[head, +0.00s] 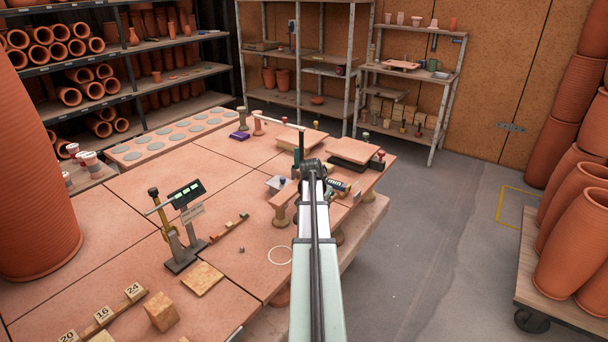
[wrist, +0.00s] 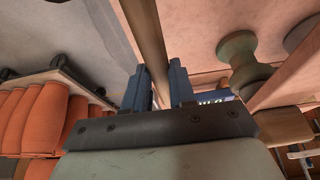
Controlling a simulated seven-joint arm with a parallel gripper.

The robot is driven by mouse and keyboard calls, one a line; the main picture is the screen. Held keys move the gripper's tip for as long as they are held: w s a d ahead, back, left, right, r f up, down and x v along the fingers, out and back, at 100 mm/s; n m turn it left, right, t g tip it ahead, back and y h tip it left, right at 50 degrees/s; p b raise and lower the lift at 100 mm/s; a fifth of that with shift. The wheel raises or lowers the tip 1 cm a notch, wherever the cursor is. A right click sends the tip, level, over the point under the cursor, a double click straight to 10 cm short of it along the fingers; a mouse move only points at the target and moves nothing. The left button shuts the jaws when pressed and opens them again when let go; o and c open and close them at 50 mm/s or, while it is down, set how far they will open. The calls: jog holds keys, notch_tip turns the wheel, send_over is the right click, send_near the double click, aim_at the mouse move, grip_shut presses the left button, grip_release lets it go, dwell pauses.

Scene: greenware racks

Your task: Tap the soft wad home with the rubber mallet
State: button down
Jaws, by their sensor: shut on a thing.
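My gripper (head: 312,168) is above the right part of the tiled work table. In the wrist view its two blue fingers (wrist: 160,88) are closed on a brown wooden rod (wrist: 148,40), which looks like the mallet handle. The rod runs up out of the picture, so no mallet head shows in that view. In the head view my arm and gripper hide the grip. A dark upright piece (head: 298,147) stands just beyond the gripper; I cannot tell whether it belongs to the mallet. I cannot make out the soft wad for certain.
A green spool-shaped stand (wrist: 239,58) is beside the right finger. A gauge stand (head: 180,235) and a wooden block (head: 161,311) are at left on the table. Boards (head: 355,151) lie beyond the gripper. A cart of tall pots (head: 570,225) is at right. Floor between is clear.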

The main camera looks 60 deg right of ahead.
jog(key=w+d+r+n+g+h, duration=0.2)
jog(key=d+r+n+g, duration=0.15)
jog(key=d, duration=0.35)
jog(key=w+d+r+n+g+h, duration=0.2)
jog(key=d+r+n+g, duration=0.15)
jog(key=d, duration=0.35)
jog(key=w+d+r+n+g+h, duration=0.1)
jog(key=w+d+r+g+h, duration=0.1)
jog(key=w+r, duration=0.5)
jog(key=w+d+r+n+g+h, duration=0.1)
jog(key=w+d+r+g+h, duration=0.1)
jog(key=w+r, duration=0.6)
jog(key=shift+d+r+n+g+h, duration=0.2)
jog(key=shift+n+g+h, duration=0.1)
jog(key=shift+g+h, duration=0.2)
notch_tip(320, 180, down, 11)
jog(key=shift+r, duration=0.2)
jog(key=shift+r, duration=2.8)
